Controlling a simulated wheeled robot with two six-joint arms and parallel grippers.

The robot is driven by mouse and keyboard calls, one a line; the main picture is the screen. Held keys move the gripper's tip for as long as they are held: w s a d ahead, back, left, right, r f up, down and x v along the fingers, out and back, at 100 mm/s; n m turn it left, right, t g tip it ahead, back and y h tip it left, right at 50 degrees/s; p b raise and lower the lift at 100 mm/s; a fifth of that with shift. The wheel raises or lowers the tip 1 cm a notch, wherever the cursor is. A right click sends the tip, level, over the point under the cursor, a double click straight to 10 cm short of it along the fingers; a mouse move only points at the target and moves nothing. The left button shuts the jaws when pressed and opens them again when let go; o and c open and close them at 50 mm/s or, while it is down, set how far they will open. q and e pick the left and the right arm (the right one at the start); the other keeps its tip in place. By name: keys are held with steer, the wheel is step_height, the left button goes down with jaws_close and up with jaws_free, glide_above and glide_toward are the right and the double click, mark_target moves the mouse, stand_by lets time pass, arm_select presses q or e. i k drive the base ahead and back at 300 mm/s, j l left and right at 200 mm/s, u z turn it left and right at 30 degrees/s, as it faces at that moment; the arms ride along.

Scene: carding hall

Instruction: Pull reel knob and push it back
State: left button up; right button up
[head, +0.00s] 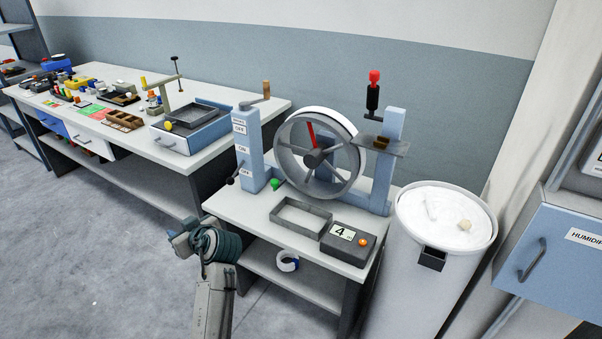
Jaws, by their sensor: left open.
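A grey spoked reel (317,156) with one red spoke stands upright between blue posts on a small white table (233,205). A small green knob (275,184) sits at the reel's lower left, beside the left blue post (248,150). I cannot tell for sure whether it is the reel knob. My left gripper (180,240) is open and empty in front of the table's left front corner, apart from the reel and the green knob. My right gripper is not in view.
A shallow grey tray (301,217) and a dark box reading 4 (346,244) lie in front of the reel. A white bin (425,285) stands right of the table. A long workbench (208,163) with several items is at the left. The left floor is clear.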

mark_target(273, 182)
steer(key=i+j+z, duration=0.1)
steer(key=i+z, duration=0.25)
steer(key=i+j+z, duration=0.25)
steer(key=i+z, duration=0.15)
